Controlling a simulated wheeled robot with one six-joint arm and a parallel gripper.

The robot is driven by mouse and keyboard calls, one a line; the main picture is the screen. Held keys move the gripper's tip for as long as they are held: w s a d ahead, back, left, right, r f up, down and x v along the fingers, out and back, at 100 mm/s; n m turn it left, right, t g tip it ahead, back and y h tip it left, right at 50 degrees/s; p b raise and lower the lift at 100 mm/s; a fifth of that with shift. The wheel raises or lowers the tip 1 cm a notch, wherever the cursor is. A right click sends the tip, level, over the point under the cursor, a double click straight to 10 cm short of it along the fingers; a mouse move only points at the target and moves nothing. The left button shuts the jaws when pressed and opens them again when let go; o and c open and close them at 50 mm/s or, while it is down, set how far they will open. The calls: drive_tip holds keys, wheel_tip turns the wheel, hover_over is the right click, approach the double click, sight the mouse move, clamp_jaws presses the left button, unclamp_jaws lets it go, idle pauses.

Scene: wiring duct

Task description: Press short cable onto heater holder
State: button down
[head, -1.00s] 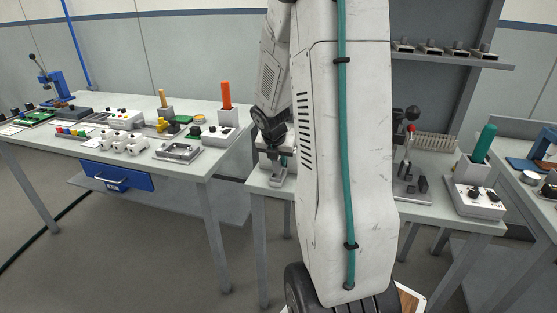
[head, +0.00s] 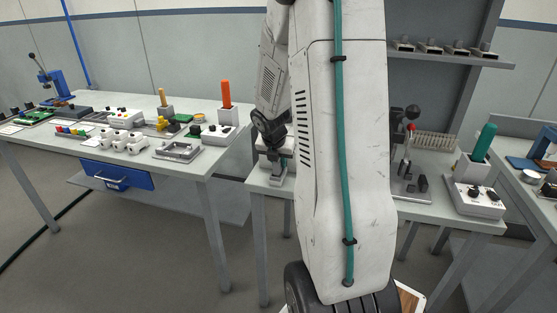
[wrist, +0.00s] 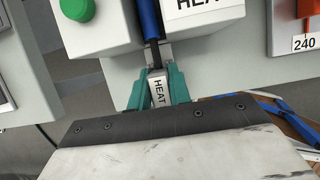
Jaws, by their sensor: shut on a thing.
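My gripper (wrist: 158,92) has teal fingers and is shut on the end of the short cable, around a pale tag reading HEAT (wrist: 159,92). The cable (wrist: 150,22) is blue with a dark stretch near the tag, and runs away from my gripper between two white blocks. The heater holder (wrist: 195,32) appears to be the white block labelled HEAT, just beyond my fingers. Whether the cable is seated in it I cannot tell. In the head view my gripper (head: 277,165) is small and low at the left end of the middle bench; my arm hides much of that bench.
A green button (wrist: 77,9) sits on the left white block. An orange part with a 240 label (wrist: 304,43) is at the right. Another blue cable (wrist: 270,108) lies at the lower right. A lever fixture (head: 408,175) and a white control box (head: 474,198) stand right of my arm.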

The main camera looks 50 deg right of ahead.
drive_tip(key=shift+f, duration=0.35)
drive_tip(key=c, duration=1.2)
unclamp_jaws()
drive_tip(key=v, duration=0.7)
drive_tip(key=shift+a+r, duration=0.2)
drive_tip(key=shift+r, duration=0.1)
